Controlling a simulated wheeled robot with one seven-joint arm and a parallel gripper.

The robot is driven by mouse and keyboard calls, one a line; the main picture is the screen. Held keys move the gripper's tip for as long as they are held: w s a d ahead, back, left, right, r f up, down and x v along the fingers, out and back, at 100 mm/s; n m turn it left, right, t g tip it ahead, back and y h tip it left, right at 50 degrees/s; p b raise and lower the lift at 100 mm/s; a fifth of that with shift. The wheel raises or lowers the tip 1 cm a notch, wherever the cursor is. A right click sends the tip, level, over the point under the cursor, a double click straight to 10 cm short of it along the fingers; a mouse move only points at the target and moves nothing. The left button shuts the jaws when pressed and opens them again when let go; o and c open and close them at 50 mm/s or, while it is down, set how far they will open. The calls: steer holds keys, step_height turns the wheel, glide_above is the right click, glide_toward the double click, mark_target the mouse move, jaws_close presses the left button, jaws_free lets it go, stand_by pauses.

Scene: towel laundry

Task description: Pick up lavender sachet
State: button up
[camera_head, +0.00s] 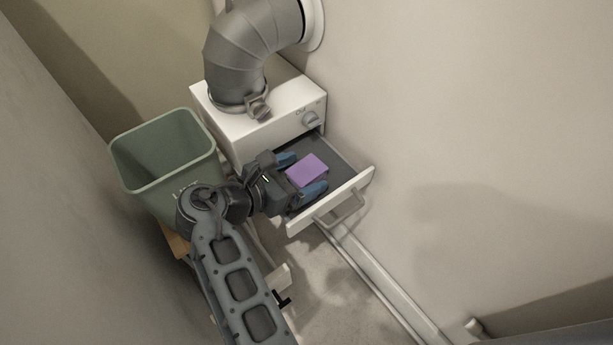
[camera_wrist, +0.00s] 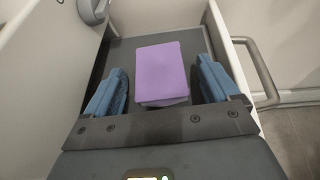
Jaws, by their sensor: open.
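The lavender sachet (camera_head: 307,170) is a flat purple block lying in the open drawer of the white unit. In the wrist view the sachet (camera_wrist: 162,72) lies between my two blue fingers and slightly beyond their tips, with a gap on each side. My gripper (camera_head: 308,174) is open and reaches into the drawer from the left. It also shows in the wrist view (camera_wrist: 161,78). Part of the drawer floor is hidden by my gripper.
The drawer front (camera_head: 331,201) with its handle is pulled out from the white unit (camera_head: 250,125). A grey duct (camera_head: 240,60) rises from the unit's top to the wall. A green bin (camera_head: 165,155) stands close on the left. A pipe runs along the right wall's foot.

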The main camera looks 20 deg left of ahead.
steer(key=shift+w+d+f, duration=0.2)
steer(key=shift+w+d, duration=0.05)
steer(key=shift+w, duration=0.25)
steer(key=shift+c, duration=0.4)
steer(key=c, duration=1)
steer(key=shift+o, duration=0.2)
steer(key=shift+r, duration=0.1)
